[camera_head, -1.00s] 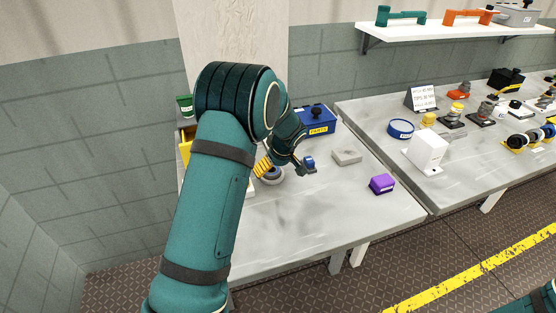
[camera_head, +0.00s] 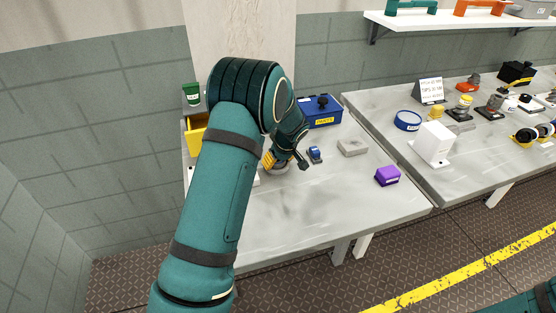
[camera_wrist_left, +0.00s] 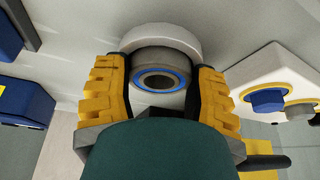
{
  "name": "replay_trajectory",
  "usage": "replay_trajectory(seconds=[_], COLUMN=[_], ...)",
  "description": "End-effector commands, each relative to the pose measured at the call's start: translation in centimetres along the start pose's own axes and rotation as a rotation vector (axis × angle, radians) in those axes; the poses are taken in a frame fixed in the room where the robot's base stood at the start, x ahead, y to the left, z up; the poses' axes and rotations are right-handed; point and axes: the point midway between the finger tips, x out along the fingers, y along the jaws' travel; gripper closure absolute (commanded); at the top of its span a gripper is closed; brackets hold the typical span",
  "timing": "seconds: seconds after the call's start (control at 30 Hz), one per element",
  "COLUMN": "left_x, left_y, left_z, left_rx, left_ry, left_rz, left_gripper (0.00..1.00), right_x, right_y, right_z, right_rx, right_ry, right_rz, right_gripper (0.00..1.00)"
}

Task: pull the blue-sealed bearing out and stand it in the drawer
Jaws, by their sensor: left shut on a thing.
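The blue-sealed bearing (camera_wrist_left: 160,80) shows in the left wrist view as a grey ring with a blue seal around a dark bore. It sits at a pale round housing (camera_wrist_left: 160,38); I cannot tell how deep it is in it. My left gripper (camera_wrist_left: 160,88) has its yellow-backed fingers on both sides of the bearing and is shut on it. In the head view the left gripper (camera_head: 285,161) is low over the left table, and its fingers mostly hide the bearing. A yellow drawer-like part (camera_head: 196,130) shows at the table's left, partly behind my arm.
Near the gripper are a small blue part (camera_head: 315,154), a grey block (camera_head: 353,147) and a blue box (camera_head: 322,112). A purple box (camera_head: 388,176) is further right. The table's front middle is clear.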

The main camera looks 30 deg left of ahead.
Motion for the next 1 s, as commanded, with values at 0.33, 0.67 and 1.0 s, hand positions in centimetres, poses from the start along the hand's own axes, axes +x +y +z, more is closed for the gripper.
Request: replay_trajectory(seconds=[0.33,0.67,1.0], left_x=[0.1,-0.7,-1.9], left_y=[0.0,0.0,0.0], left_z=[0.2,-0.2,-0.9], left_rx=[0.001,0.001,-0.001], left_ry=[-0.002,-0.001,0.002], left_rz=[-0.001,0.000,0.002], left_gripper=[0.84,0.85,1.00], right_x=[0.0,-0.3,-0.7], right_y=[0.0,-0.1,-0.2], right_z=[0.0,0.0,-0.1], right_rx=[0.000,0.000,0.000], right_ry=[0.000,0.000,0.000], right_rz=[0.000,0.000,0.000], right_gripper=[0.53,0.53,0.53])
